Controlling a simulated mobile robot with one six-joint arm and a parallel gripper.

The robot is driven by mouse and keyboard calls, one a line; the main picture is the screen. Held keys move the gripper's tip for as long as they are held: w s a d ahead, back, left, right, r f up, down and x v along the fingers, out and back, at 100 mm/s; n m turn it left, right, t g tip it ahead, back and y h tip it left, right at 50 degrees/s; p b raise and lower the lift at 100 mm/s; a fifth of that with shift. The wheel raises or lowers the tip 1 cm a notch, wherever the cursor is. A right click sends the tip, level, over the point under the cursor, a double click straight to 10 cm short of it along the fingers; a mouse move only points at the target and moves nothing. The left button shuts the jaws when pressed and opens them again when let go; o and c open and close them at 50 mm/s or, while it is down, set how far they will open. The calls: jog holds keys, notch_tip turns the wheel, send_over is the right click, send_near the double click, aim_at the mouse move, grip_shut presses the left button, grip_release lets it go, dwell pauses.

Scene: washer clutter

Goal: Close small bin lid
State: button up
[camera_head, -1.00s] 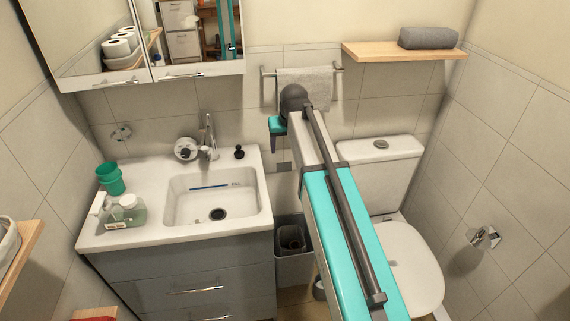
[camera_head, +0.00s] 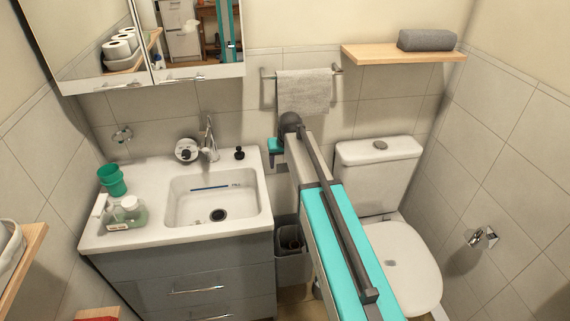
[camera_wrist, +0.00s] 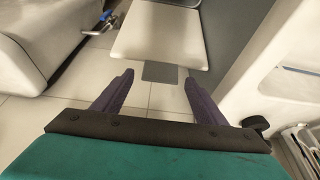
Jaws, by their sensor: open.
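The small bin (camera_head: 292,268) stands on the floor between the grey vanity and the toilet in the head view. Its top looks open, with a dark inside; my arm covers its right side, and I cannot make out its lid. My gripper (camera_wrist: 159,76) is open and empty in the wrist view, its two dark fingers wide apart. Beyond the fingertips is a pale square panel (camera_wrist: 158,35) with a grey tab at its near edge; I cannot tell whether it belongs to the bin. In the head view the teal gripper end is above and behind the bin, apart from it.
The vanity with its sink (camera_head: 215,200) is left of the bin, and the toilet (camera_head: 400,265) is right. A towel (camera_head: 303,92) hangs behind my arm. A wooden shelf (camera_head: 400,53) is above the toilet.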

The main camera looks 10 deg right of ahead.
jog(key=shift+x, duration=1.2)
